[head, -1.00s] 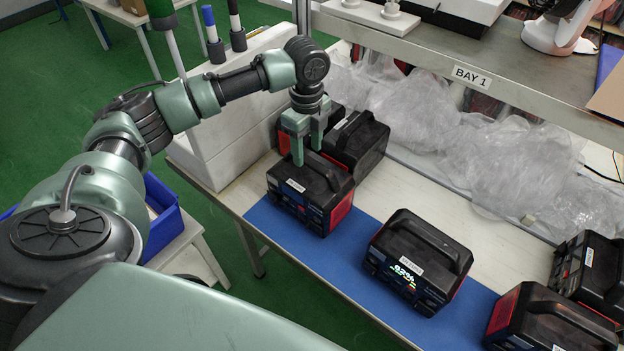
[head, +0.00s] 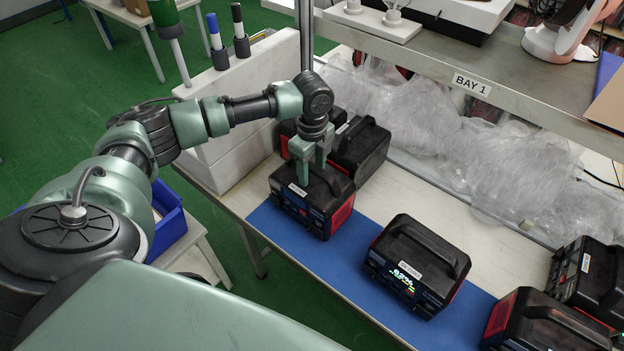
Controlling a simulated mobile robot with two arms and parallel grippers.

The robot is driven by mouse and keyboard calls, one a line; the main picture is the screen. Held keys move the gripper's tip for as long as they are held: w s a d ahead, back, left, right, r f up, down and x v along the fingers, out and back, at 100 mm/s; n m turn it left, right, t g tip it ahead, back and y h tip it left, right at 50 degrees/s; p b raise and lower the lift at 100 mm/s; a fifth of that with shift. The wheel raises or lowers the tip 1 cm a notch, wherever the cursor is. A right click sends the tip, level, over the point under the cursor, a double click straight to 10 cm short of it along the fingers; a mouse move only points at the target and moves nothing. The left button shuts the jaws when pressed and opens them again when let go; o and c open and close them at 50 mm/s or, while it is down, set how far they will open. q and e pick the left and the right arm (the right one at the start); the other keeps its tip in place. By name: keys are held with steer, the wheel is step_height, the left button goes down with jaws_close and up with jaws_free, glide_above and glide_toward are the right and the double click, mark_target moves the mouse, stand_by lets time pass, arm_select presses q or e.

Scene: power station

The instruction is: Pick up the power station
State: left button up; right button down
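Several black and red power stations stand on the bench. One power station (head: 312,201) stands at the left end of the blue mat (head: 328,256). My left gripper (head: 312,172) is over its top, with its fingers pointing down around the handle area. The fingers look apart; whether they touch the handle cannot be seen clearly. A second power station (head: 416,265) with a lit display stands upright in the middle of the mat. My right gripper is not in view.
Two more power stations (head: 358,148) stand close behind the left one. Others stand at the right (head: 548,322). Clear plastic wrap (head: 440,130) lies along the back, under the BAY 1 shelf (head: 480,60).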

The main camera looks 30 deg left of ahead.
arm_select(q)
jaws_close()
stand_by(0.8)
stand_by(0.4)
steer(key=shift+w+r, duration=0.15)
steer(key=shift+r, duration=0.05)
